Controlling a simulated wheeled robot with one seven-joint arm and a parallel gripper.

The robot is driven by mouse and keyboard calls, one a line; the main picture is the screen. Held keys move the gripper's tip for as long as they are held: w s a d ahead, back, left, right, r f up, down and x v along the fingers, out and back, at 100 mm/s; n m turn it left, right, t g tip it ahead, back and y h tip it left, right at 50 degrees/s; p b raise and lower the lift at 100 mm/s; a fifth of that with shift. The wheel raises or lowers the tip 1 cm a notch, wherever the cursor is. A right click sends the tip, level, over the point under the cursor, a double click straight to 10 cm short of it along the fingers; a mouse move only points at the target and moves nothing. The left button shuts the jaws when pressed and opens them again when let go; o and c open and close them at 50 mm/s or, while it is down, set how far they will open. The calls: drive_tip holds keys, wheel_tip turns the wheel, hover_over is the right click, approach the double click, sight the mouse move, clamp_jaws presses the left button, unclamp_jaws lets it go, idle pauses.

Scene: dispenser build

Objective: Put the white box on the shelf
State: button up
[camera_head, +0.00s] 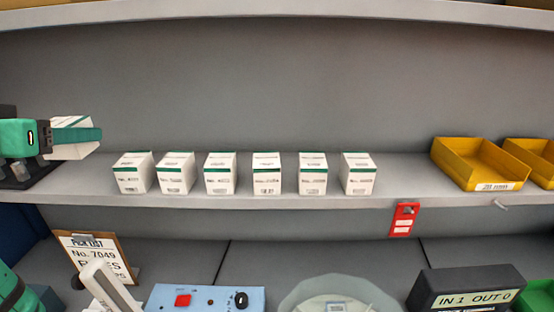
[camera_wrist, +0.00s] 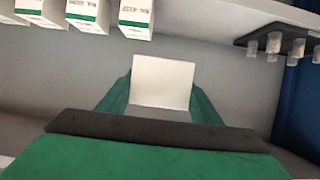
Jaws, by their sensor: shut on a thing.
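My gripper (camera_head: 88,136) is at the far left of the head view, over the left part of the shelf (camera_head: 300,200). Its green fingers are shut on a white box (camera_head: 72,122) with a green band. In the wrist view the held white box (camera_wrist: 163,82) sits between the two green fingers (camera_wrist: 163,100), showing a plain white face. The finger in front hides part of the box in the head view. I cannot tell whether its underside touches the shelf.
A row of several similar white boxes (camera_head: 220,173) stands on the shelf right of my gripper. A dark rack with clear vials (camera_wrist: 285,40) is close by. Yellow bins (camera_head: 480,165) stand at the right. The shelf is clear between the boxes and bins.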

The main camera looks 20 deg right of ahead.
drive_tip(key=shift+w+r, duration=0.2)
drive_tip(key=shift+w, duration=0.1)
hover_over(89, 177)
drive_tip(key=s+d, duration=0.2)
drive_tip(key=s, duration=0.2)
wheel_tip(89, 177, down, 4)
drive_tip(key=f, duration=0.1)
drive_tip(key=w+f, duration=0.1)
drive_tip(key=w+a+f, duration=0.1)
drive_tip(key=f, duration=0.1)
drive_tip(key=shift+w+a+f, duration=0.15)
drive_tip(key=shift+a, duration=0.05)
drive_tip(key=shift+w+a+f, duration=0.2)
drive_tip(key=shift+w+f, duration=0.3)
drive_tip(key=shift+f, duration=0.05)
drive_tip(key=shift+w+f, duration=0.15)
drive_tip(key=shift+f, duration=0.75)
drive_tip(key=shift+w+f, duration=0.1)
drive_tip(key=shift+f, duration=0.8)
drive_tip(key=shift+f, duration=0.15)
drive_tip(key=o, duration=1.3)
